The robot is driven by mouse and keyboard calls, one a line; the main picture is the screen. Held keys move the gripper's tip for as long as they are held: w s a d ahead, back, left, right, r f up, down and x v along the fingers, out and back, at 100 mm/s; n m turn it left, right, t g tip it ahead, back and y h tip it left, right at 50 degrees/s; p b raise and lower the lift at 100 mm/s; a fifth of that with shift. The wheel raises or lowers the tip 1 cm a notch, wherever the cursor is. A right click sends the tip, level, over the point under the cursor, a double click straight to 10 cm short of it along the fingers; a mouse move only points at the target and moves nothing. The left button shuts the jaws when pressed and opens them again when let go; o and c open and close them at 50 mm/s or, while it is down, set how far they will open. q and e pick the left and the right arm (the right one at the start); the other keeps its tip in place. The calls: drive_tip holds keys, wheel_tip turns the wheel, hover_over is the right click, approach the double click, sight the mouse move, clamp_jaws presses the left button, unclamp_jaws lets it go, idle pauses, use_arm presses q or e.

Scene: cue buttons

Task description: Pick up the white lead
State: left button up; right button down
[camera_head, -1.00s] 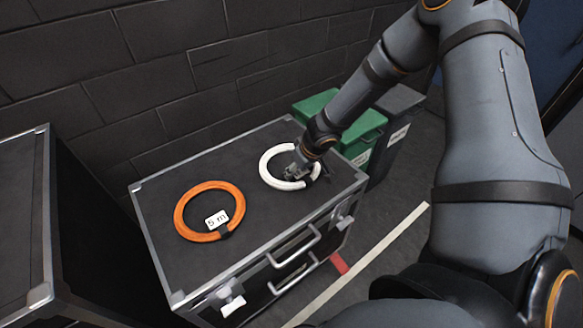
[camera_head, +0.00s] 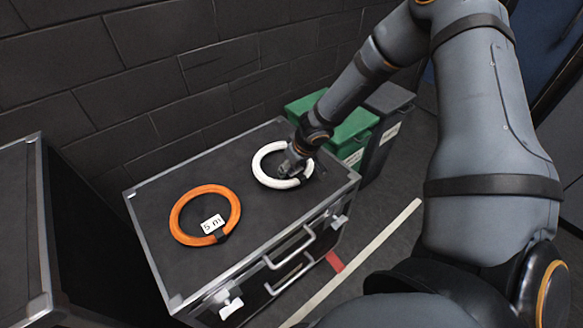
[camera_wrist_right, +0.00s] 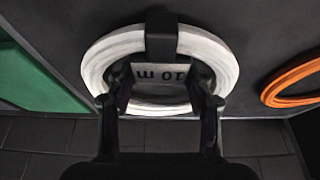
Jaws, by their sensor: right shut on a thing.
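The white lead (camera_head: 262,177) is a coiled ring with a dark strap and a tag, at the back right of the dark case top. In the right wrist view the white lead (camera_wrist_right: 97,68) fills the middle, its tag reading "10 m" between my fingers. My right gripper (camera_head: 292,168) reaches down from the right and is shut on the white lead at its tag and strap side; it also shows in the wrist view (camera_wrist_right: 160,88). I cannot tell clearly whether the ring is clear of the case top. My left gripper is not in view.
An orange lead (camera_head: 176,215) with a "5 m" tag lies on the case (camera_head: 150,245), left of the white one. Green (camera_head: 352,128) and dark grey (camera_head: 388,97) bins stand behind the case at right. Another case (camera_head: 20,240) stands at left. A brick wall (camera_head: 150,70) closes the back.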

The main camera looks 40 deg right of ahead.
wheel_tip(320, 180, up, 2)
drive_tip(key=shift+r+p, duration=0.1)
drive_tip(key=shift+p, duration=0.3)
drive_tip(key=s+r, duration=0.1)
drive_tip(key=s+a+r, duration=0.1)
drive_tip(key=r, duration=0.1)
drive_tip(key=s+a+r, duration=0.1)
drive_tip(key=shift+s+a+r, duration=0.25)
drive_tip(key=shift+s+r, duration=0.05)
drive_tip(key=shift+r, duration=0.1)
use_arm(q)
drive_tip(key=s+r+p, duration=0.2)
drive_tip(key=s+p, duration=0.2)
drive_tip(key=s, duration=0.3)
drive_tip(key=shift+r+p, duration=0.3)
use_arm(e)
drive_tip(key=s+a+r, duration=0.4)
drive_tip(key=s+a, duration=0.1)
drive_tip(key=s, duration=0.3)
drive_tip(key=shift+r, duration=0.15)
use_arm(q)
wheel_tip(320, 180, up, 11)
drive_tip(key=p, duration=1.1)
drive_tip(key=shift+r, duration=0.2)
use_arm(e)
wheel_tip(320, 180, up, 11)
drive_tip(key=shift+r, duration=0.15)
